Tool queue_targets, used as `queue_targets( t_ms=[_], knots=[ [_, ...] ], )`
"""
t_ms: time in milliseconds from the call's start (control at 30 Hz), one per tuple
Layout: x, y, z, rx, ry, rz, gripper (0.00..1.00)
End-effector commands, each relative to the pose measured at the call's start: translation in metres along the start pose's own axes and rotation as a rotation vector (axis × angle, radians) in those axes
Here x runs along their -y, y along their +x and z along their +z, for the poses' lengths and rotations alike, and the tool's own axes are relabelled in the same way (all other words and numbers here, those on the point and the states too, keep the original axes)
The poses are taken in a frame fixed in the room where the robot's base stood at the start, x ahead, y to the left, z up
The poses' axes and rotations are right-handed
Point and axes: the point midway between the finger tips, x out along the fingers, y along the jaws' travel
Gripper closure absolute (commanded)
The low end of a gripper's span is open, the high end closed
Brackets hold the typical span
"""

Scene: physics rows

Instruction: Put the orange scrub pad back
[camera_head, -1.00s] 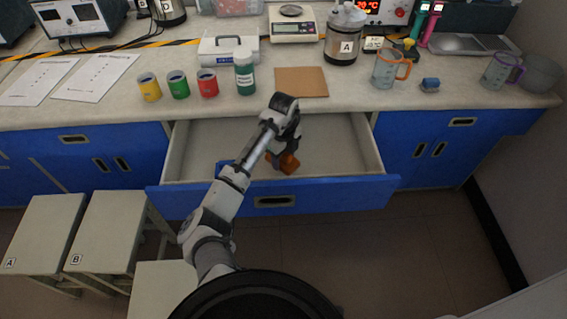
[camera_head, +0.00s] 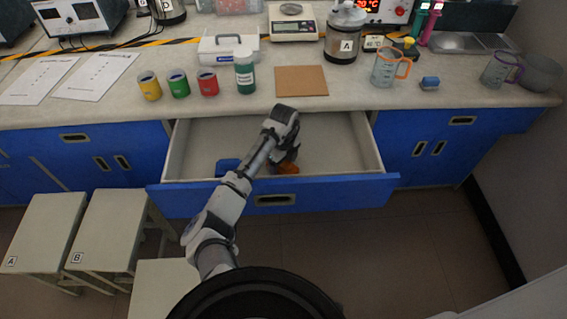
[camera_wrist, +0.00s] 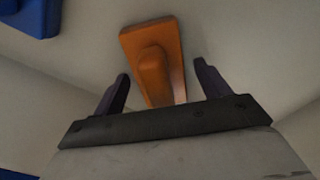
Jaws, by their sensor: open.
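The orange scrub pad (camera_head: 287,168) lies on the floor of the open drawer (camera_head: 335,150), near its front wall and partly hidden by my gripper in the head view. In the wrist view the orange pad (camera_wrist: 153,58) is whole enough to show a flat base with a raised grip, lying between and beyond the fingertips. My gripper (camera_wrist: 160,80) is open, its two dark fingers on either side of the pad's near end and apart from it. In the head view my gripper (camera_head: 288,158) is inside the drawer.
A blue object (camera_head: 227,167) lies in the drawer to the left of the pad; it also shows in the wrist view (camera_wrist: 35,15). Another blue block (camera_head: 430,83) sits on the counter by an orange-handled beaker (camera_head: 388,68). The drawer's right part is clear.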

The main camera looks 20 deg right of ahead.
Motion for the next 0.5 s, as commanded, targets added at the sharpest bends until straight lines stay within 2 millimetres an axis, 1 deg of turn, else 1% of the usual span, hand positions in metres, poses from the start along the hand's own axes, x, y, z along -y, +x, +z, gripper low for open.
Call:
queue_targets(
  t_ms=[133, 267, 367, 500],
  knots=[
    [0.000, -0.001, 0.000, 0.000, 0.000, 0.000, 0.24],
    [0.000, -0.009, 0.001, 0.001, 0.000, -0.001, 0.24],
    [0.001, -0.025, 0.001, 0.003, 0.001, -0.003, 0.24],
    [0.001, -0.056, 0.000, 0.004, 0.002, -0.004, 0.24]
  ],
)
